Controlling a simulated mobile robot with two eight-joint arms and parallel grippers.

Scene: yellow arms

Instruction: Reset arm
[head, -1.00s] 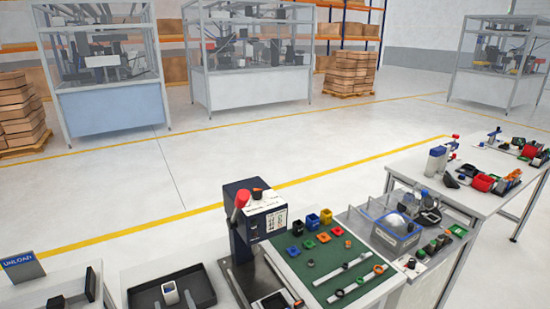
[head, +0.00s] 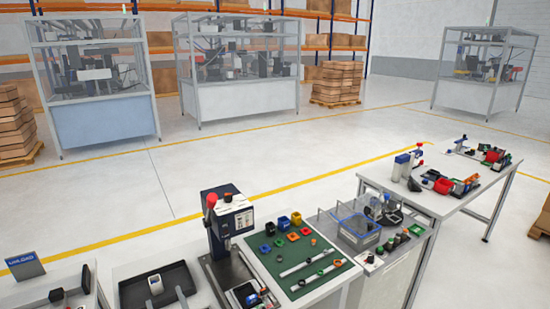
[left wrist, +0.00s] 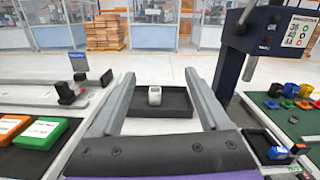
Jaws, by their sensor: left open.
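My left gripper (left wrist: 160,74) shows in the left wrist view as two grey fingers, spread wide apart with nothing held between them. Beyond and between the fingers a black tray (left wrist: 175,112) lies on the bench, with a small white-and-grey part (left wrist: 154,96) in it. The same tray (head: 183,283) and part (head: 155,284) show at the bottom of the head view. My right gripper is in neither view.
A dark blue press (head: 222,225) with a red knob stands right of the tray. A green mat (head: 278,268) with small coloured parts is beside it. Green and orange blocks (left wrist: 40,133) lie left in the wrist view. Open floor (head: 200,175) lies behind the benches.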

